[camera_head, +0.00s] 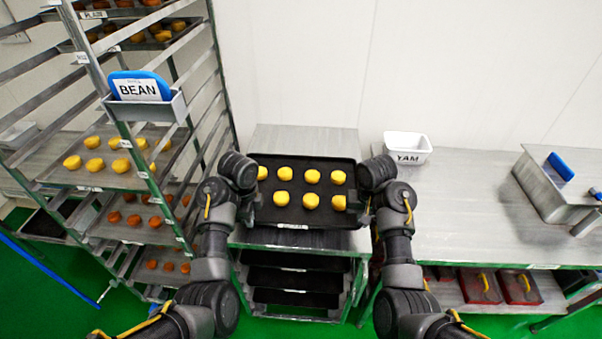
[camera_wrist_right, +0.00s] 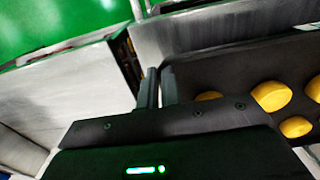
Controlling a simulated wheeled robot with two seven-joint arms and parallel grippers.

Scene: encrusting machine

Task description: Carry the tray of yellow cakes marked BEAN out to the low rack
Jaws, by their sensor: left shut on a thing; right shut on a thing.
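A dark tray (camera_head: 270,214) carries several yellow cakes (camera_head: 311,201) in two rows. It is over the low rack (camera_head: 300,135), a metal-topped frame with dark trays on its lower levels. I cannot tell whether the tray touches the rack top. My left gripper (camera_head: 252,187) is shut on the tray's left end. My right gripper (camera_head: 364,188) is shut on its right end. In the right wrist view the right gripper's fingers (camera_wrist_right: 158,90) close on the tray's edge, with cakes (camera_wrist_right: 272,96) beside them. The BEAN sign (camera_head: 138,90) is on the tall rack at left.
The tall rack (camera_head: 150,185) at left holds trays of yellow and orange cakes. A steel table (camera_head: 475,200) stands at right with a white YAM container (camera_head: 408,156) and a metal box (camera_head: 545,190). Red boxes (camera_head: 478,287) sit below it.

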